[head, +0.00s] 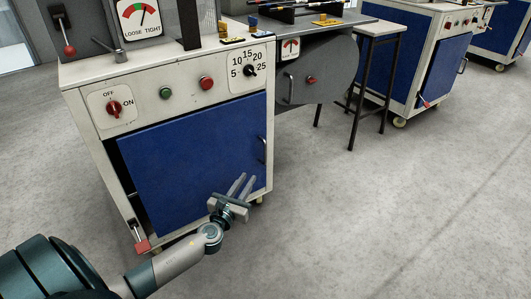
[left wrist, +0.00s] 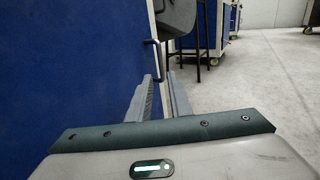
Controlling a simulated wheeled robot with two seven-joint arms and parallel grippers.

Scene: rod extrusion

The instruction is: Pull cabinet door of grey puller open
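The cabinet (head: 188,70) is a pale grey-white machine cabinet with a blue door (head: 190,150). The door also fills the left side of the left wrist view (left wrist: 70,60). A dark gap shows along the door's left edge; I cannot tell how far it stands open. Its metal bar handle (head: 264,150) is upright near the right edge and shows in the left wrist view (left wrist: 159,60), just beyond the fingertips. My left gripper (head: 247,180) is in front of the door's lower right, below the handle. Its fingers are parallel and apart, with nothing between them (left wrist: 161,78). My right gripper is not in view.
A red lever or pedal (head: 142,246) sits at the cabinet's lower left. A grey machine housing (head: 325,75) with its own handle stands right of the cabinet, beside a black-legged stand (head: 378,30). More blue-doored cabinets (head: 430,70) stand farther right. The concrete floor at right is clear.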

